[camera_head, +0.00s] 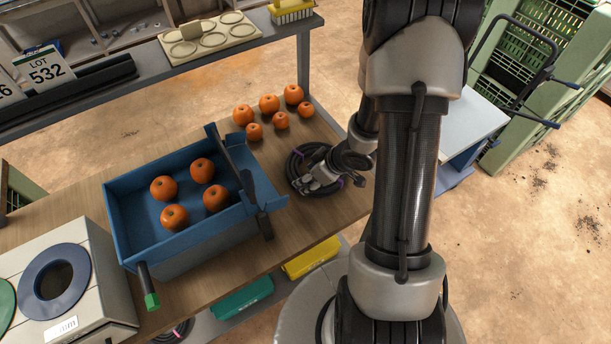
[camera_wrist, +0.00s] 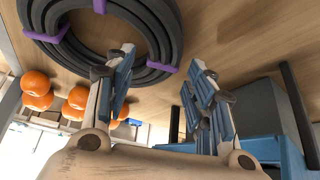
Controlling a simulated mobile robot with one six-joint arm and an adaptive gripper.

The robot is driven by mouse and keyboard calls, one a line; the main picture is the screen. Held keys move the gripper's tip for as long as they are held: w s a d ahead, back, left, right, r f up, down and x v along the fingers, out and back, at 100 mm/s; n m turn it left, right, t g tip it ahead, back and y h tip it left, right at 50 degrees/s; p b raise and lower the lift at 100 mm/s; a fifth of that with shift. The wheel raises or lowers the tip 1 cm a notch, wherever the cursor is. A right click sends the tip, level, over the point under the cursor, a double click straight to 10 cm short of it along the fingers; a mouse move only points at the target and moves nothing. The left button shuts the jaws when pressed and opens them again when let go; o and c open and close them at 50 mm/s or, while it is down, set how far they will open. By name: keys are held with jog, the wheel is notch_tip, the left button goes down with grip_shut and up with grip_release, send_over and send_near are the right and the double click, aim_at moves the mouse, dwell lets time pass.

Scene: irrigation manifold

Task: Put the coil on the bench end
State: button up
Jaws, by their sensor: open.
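The coil (camera_head: 293,166) is a ring of black hose with purple ties, lying flat on the wooden bench (camera_head: 287,226) to the right of the blue tray. My gripper (camera_head: 318,180) is over the coil's near right part and hides some of it. In the wrist view the coil (camera_wrist: 160,35) fills the upper left. My gripper (camera_wrist: 160,64) shows there with its fingers spread and nothing between them. The left finger overlaps the coil's edge in the picture; I cannot tell whether it touches.
Several loose oranges (camera_head: 269,103) lie on the bench beyond the coil. The blue tray (camera_head: 195,246) holds several oranges. A grey box with round openings (camera_head: 95,291) stands at the left. Yellow (camera_head: 311,258) and teal (camera_head: 241,297) bins sit below the bench.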

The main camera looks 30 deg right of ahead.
jog(key=s+d+r+m+h+p, duration=0.2)
jog(key=r+h, duration=0.1)
jog(key=r, duration=1)
jog(key=s+d+r+m+h+p, duration=0.15)
jog(key=r+h, duration=0.25)
jog(key=r, duration=1)
jog(key=s+a+r+y, duration=0.2)
jog(key=s+a+r, duration=0.1)
jog(key=s+a, duration=0.4)
jog(key=s+a+r+m+y, duration=0.1)
jog(key=s+a+r+y, duration=0.1)
jog(key=s+a+r, duration=0.2)
jog(key=s+a, duration=0.3)
jog(key=a, duration=0.1)
jog(key=shift+s+a+r+g+p, duration=0.25)
jog(key=shift+a+g+p, duration=0.1)
jog(key=shift+g, duration=0.05)
jog(key=shift+m, duration=0.25)
